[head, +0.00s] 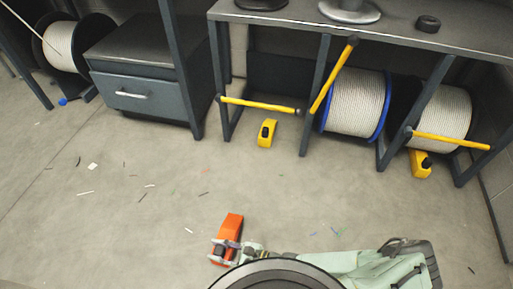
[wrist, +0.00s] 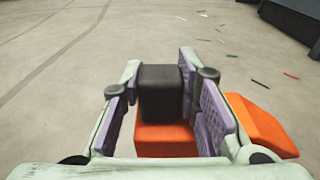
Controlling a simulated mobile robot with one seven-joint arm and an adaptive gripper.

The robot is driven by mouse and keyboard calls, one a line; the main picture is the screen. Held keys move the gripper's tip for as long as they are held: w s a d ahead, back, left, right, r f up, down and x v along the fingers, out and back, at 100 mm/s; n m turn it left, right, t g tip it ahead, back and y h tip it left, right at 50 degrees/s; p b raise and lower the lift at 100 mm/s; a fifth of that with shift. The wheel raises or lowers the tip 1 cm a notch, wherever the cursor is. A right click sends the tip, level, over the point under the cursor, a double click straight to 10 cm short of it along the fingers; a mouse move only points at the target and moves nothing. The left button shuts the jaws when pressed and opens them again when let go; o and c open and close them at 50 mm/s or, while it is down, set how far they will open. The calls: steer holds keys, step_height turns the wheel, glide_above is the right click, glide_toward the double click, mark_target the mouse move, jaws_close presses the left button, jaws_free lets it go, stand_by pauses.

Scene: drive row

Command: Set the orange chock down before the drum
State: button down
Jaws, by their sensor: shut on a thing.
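The orange chock (head: 232,225) is in my gripper (head: 226,246), low in the head view, over open floor. In the wrist view the gripper (wrist: 165,95) is shut on the chock's black block (wrist: 160,88), with a purple pad on each side. Orange parts of the chock (wrist: 262,128) show below and to the right of the fingers. I cannot tell if the chock touches the floor. A blue-rimmed drum (head: 355,102) of pale rope stands in the middle bay behind a slanted, raised yellow bar (head: 334,74). Another rope drum (head: 442,110) stands to its right.
A yellow chock (head: 266,133) lies before the left bay, under a level yellow bar (head: 260,104). Another yellow chock (head: 420,164) lies before the right drum, under its bar (head: 452,141). A grey drawer cabinet (head: 145,95) and a third drum (head: 78,45) stand left. Mid-floor holds only scraps.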

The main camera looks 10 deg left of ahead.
steer(key=w+d+r+m+t+h, duration=0.1)
steer(key=w+d+r+m+t, duration=0.3)
steer(key=w+d, duration=0.65)
steer(key=w+d+r+m+t+h, duration=0.25)
steer(key=w+d+r+t, duration=0.4)
steer(key=w, duration=0.75)
steer(key=s+d+r+m+t+h+p, duration=0.2)
steer(key=s+r+m+t+h+p, duration=0.4)
steer(key=m+h+p, duration=0.9)
steer(key=w+r+n+y+p, duration=0.1)
steer(key=w+r+n+y, duration=0.2)
steer(key=r, duration=0.4)
steer(key=w+r+n+g+y+p, duration=0.1)
steer(key=w+r+n+y, duration=0.3)
steer(key=r, duration=0.4)
steer(key=shift+w, duration=0.75)
steer(key=shift+g, duration=0.25)
